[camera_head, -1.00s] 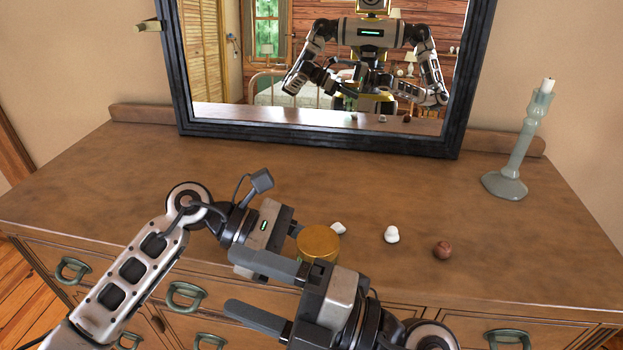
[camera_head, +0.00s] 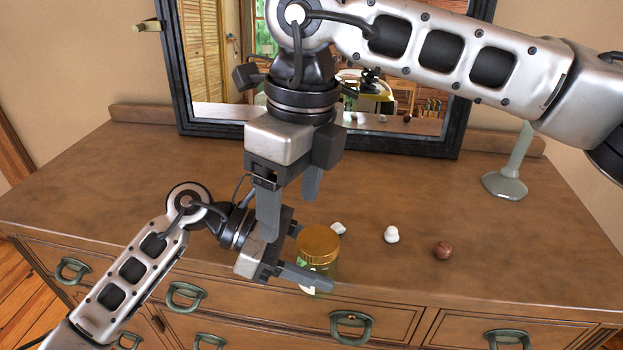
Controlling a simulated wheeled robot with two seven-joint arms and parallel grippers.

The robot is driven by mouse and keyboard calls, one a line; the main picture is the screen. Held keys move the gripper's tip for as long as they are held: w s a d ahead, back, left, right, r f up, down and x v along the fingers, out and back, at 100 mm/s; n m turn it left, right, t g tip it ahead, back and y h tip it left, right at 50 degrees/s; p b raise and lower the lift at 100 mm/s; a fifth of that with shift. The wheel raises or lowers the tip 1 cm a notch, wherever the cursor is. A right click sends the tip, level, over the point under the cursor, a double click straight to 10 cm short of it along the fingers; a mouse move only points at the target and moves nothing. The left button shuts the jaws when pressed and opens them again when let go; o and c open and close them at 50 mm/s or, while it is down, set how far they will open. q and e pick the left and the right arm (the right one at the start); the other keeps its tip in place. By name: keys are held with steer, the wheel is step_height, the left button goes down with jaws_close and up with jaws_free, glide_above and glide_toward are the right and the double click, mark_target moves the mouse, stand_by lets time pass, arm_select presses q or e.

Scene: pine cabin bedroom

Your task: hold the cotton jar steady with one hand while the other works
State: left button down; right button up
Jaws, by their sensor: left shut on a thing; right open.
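The cotton jar, a greenish glass jar with a gold lid (camera_head: 318,241), stands upright near the dresser's front edge. My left gripper (camera_head: 312,257), its arm coming in from the lower left, is shut on the jar's body, one finger in front and one behind. Most of the glass is hidden by the lid and the front finger. My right gripper (camera_head: 290,208) hangs pointing down, its arm coming in from the upper right. Its two fingers are apart with nothing between them, up and left of the lid in the picture.
On the dresser top (camera_head: 440,195), a small white piece (camera_head: 338,228) lies just behind the jar. A white lump (camera_head: 391,235) and a brown ball (camera_head: 443,250) lie to the right. The dresser's left side is clear.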

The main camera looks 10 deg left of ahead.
mark_target(311, 246)
steer(key=shift+w+d+r+t+h, duration=0.15)
steer(key=shift+w+d+h, duration=0.1)
steer(key=shift+w+d, duration=0.25)
steer(key=shift+w+d+r+t+h, duration=0.15)
steer(key=shift+w+d+h, duration=0.1)
steer(key=shift+w+d, duration=0.15)
steer(key=shift+w+d+f, duration=0.1)
steer(key=shift+w+f, duration=0.05)
steer(key=shift+f, duration=0.1)
step_height(311, 246, down, 7)
steer(key=shift+f, duration=0.2)
steer(key=c, duration=1)
steer(key=n, duration=0.3)
steer(key=shift+s+n, duration=0.35)
steer(key=shift+n, duration=0.05)
steer(key=n, duration=0.6)
steer(key=shift+s, duration=0.3)
